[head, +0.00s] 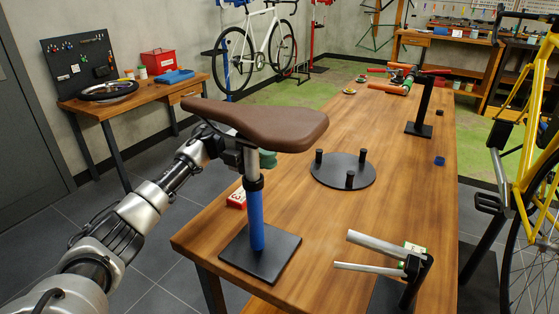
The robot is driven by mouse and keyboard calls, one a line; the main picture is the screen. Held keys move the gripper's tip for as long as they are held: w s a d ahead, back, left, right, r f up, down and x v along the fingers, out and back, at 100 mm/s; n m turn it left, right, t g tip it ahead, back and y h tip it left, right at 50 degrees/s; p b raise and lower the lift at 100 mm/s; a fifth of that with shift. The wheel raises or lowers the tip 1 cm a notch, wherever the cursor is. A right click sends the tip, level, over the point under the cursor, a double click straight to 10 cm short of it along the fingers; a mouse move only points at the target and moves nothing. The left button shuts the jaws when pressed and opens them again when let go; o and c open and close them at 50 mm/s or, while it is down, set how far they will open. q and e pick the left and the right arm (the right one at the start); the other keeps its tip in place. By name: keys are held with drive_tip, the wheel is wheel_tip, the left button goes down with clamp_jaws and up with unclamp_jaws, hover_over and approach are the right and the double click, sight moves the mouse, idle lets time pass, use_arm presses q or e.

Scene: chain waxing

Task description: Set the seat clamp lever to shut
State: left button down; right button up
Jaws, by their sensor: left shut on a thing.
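A brown saddle (262,121) sits on a silver seat post (251,163), which goes down into a blue upright tube (256,222) on a black square base (260,257). A dark seat clamp (253,184) rings the top of the tube; its lever is too small and dark to tell its position. My left gripper (224,139) is at the saddle's underside, left of the post and above the clamp. It is shut on the saddle, though its fingertips are partly hidden. My right gripper is not in view.
A black round stand with pegs (343,171) is right of the post. A black stand with silver bars (383,260) is at the front right. A yellow bicycle (525,150) stands right of the wooden table (310,225).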

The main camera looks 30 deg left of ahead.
use_arm(q)
drive_tip(key=shift+d, duration=0.1)
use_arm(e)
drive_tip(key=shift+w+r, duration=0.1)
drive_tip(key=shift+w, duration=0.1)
use_arm(q)
drive_tip(key=c, duration=1.1)
unclamp_jaws()
drive_tip(key=a+b, duration=0.1)
drive_tip(key=a, duration=0.9)
drive_tip(key=shift+w+a+b, duration=0.2)
drive_tip(key=shift+a+b, duration=0.15)
drive_tip(key=shift+a, duration=0.05)
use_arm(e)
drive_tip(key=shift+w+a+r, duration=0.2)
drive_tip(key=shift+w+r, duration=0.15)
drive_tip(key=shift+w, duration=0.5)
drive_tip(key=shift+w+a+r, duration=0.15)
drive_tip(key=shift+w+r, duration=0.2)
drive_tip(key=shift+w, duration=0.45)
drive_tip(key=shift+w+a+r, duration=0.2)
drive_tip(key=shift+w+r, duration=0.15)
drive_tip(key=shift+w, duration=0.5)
use_arm(q)
drive_tip(key=shift+f, duration=0.1)
